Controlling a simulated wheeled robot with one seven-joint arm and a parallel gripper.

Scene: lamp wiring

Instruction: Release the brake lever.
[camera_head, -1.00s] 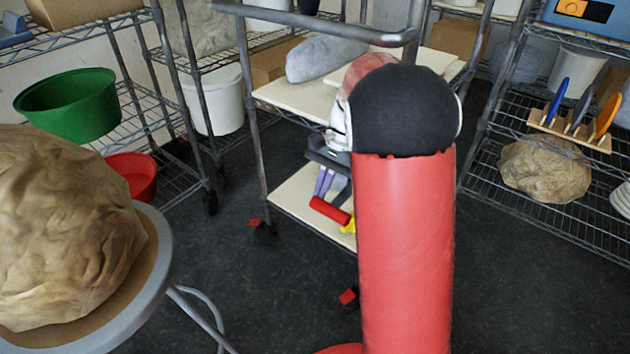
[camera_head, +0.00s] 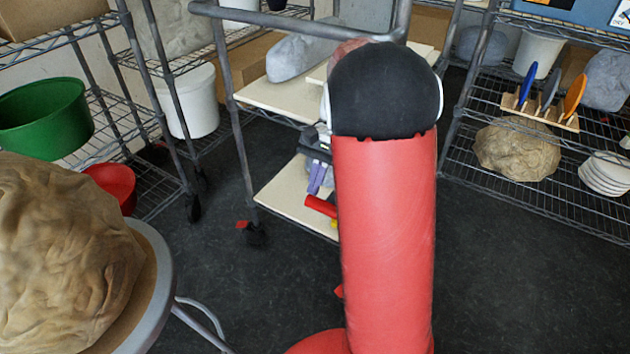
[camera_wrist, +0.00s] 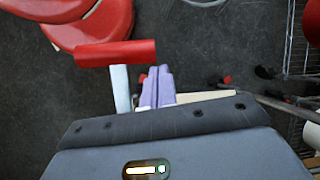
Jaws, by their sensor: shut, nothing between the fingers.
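Small red brake levers stand out at the cart's casters. One red lever (camera_head: 242,225) is at the cart's left caster in the head view. Another red lever (camera_head: 339,291) is low, mostly hidden behind my red arm. In the wrist view a red lever (camera_wrist: 227,79) shows beyond the shelf edge, and a small red piece (camera_wrist: 142,78) shows beside my fingertips. I cannot tell whether they touch it. My gripper (camera_wrist: 155,80) has purple fingers close together, shut and empty. In the head view my gripper (camera_head: 316,184) is partly hidden by my arm.
The wheeled cart (camera_head: 275,102) has pale shelves. A red cylinder (camera_wrist: 115,52) lies close to my fingers; its support is unclear. A stool (camera_head: 155,290) with a wrapped bundle is at left. Wire racks (camera_head: 560,210) stand around. Dark floor is open at right.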

